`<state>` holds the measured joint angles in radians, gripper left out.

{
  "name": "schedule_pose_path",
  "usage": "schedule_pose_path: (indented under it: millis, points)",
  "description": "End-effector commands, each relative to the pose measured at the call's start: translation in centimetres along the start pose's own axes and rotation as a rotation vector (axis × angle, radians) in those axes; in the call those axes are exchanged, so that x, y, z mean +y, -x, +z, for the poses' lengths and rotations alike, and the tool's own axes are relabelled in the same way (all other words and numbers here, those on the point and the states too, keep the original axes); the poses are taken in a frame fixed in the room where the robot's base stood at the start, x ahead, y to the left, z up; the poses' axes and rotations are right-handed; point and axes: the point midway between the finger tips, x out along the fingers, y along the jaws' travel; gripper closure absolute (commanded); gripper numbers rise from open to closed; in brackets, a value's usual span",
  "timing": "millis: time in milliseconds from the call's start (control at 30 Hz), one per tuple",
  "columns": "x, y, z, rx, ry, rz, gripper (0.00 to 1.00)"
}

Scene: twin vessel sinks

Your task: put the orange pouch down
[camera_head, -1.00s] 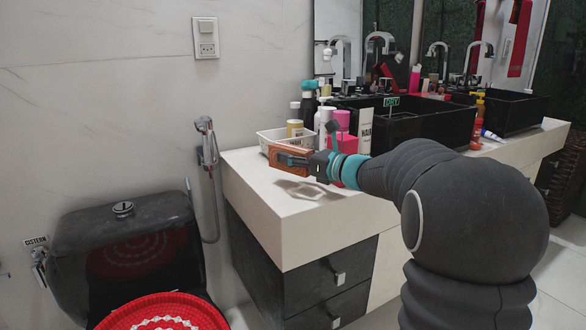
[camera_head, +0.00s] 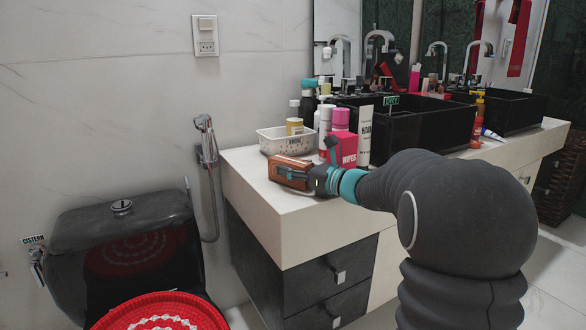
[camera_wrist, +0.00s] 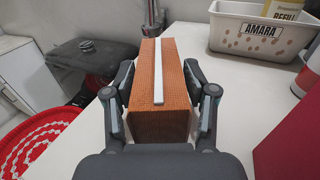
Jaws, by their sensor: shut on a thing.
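The orange pouch (camera_head: 287,165) is a box-shaped, textured orange-brown thing with a pale strip along its top. It is at the left end of the white counter (camera_head: 262,212), low against the top; I cannot tell for certain whether its underside touches. My gripper (camera_head: 298,176) is shut on it from the right. In the wrist view the pouch (camera_wrist: 165,80) sits between both fingers of my gripper (camera_wrist: 160,100), one on each side. The pouch's lower part is hidden by the fingers and wrist.
A white basket (camera_head: 270,142) labelled AMARA stands behind the pouch. A pink WIPES box (camera_head: 347,150), a white-and-pink bottle (camera_head: 325,122) and a HAIR tube (camera_head: 364,140) stand to the right. Black sinks (camera_head: 410,122) lie beyond. The counter's front-left corner is bare. A toilet (camera_head: 120,240) stands left below.

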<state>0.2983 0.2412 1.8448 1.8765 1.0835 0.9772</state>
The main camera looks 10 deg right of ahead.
Motion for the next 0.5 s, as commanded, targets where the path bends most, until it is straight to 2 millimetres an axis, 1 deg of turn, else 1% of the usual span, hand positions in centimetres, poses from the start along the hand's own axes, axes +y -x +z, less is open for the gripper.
schedule_pose_path:
  millis: [67,100,200,500]
  points:
    - [0.01,0.01,-0.12,0.002,-0.001,0.0,0.83]
    - [0.0,0.01,-0.17,0.003,-0.002,0.0,0.35]
    - [0.0,0.01,-0.21,0.003,-0.002,0.0,0.11]
    - [0.0,0.01,-0.26,0.004,-0.003,0.0,0.11]
